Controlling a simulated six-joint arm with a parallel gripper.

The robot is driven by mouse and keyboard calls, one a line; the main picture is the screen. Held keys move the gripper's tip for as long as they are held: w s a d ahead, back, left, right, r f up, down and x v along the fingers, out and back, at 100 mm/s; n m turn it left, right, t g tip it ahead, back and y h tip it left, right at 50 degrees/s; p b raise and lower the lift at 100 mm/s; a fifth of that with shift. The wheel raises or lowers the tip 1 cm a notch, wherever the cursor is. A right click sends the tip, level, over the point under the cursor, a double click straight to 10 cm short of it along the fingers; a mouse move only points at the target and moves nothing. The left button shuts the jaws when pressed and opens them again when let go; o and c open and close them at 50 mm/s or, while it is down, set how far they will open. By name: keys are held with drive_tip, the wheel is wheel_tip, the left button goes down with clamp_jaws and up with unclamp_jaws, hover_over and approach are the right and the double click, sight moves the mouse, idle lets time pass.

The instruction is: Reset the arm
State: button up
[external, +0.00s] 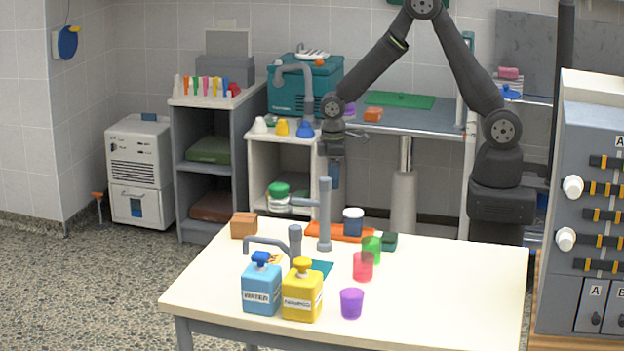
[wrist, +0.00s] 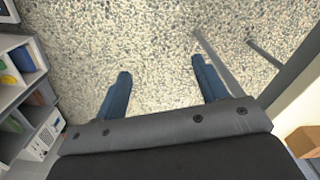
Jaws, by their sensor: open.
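My arm rises from its base behind the table and bends over to the left. My gripper (external: 334,172) hangs below the wrist, pointing down, in the gap between the table and the shelves behind. In the wrist view my gripper (wrist: 161,84) shows two blue fingers spread wide apart. Nothing is between them, only speckled floor far below.
The cream table (external: 440,290) holds a blue bottle (external: 261,287), a yellow bottle (external: 302,293), coloured cups, a grey tap stand (external: 325,225) and a brown block (external: 243,225). Shelves (external: 207,165) stand behind left, a grey panel cabinet (external: 590,150) at right.

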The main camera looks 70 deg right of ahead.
drive_tip(key=d+f+m, duration=0.4)
drive_tip(key=d+m, duration=0.1)
drive_tip(key=d, duration=0.3)
drive_tip(key=w+a+r+n, duration=0.2)
drive_tip(key=w+a+r, duration=0.2)
drive_tip(key=w+a, duration=0.3)
drive_tip(key=a, duration=0.3)
drive_tip(key=shift+n, duration=0.4)
drive_tip(key=s+d+f+m, duration=0.2)
drive_tip(key=s+d+f, duration=0.3)
drive_tip(key=d, duration=0.4)
drive_tip(key=s+a+r+n, duration=0.2)
drive_tip(key=a+r+n, duration=0.2)
drive_tip(key=a, duration=0.3)
drive_tip(key=shift+r, duration=0.55)
